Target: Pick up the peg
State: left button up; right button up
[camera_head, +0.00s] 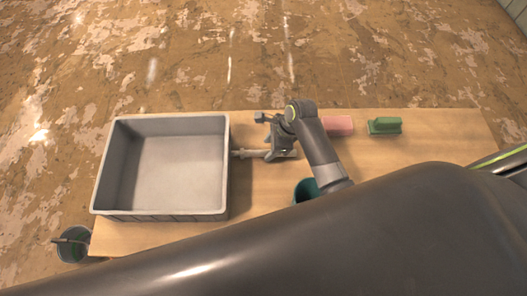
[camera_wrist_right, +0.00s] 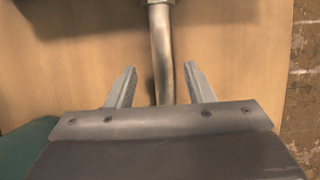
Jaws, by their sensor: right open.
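The peg (camera_head: 246,153) is a grey metal rod with a collar. In the head view it lies on the table just right of the grey bin, partly hidden by my right gripper (camera_head: 272,138). In the right wrist view the peg (camera_wrist_right: 161,45) runs down from the top edge between the two fingers of my right gripper (camera_wrist_right: 160,70). The fingers are apart, one on each side of the peg, with a gap showing on both sides. The near end of the peg is hidden behind the gripper body. My left gripper is not in view.
A large empty grey bin (camera_head: 222,205) stands on the left of the wooden table (camera_head: 440,155). A teal container (camera_head: 303,191) stands near my right arm. A pink block (camera_head: 340,125) and a green brush-like object (camera_head: 384,126) lie to the right. A bucket (camera_head: 72,246) stands at lower left.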

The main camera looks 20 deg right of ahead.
aim_at(265, 152)
jog(key=shift+x, duration=1.75)
jog(key=shift+w, duration=0.1)
jog(key=shift+d, duration=0.1)
grip_shut()
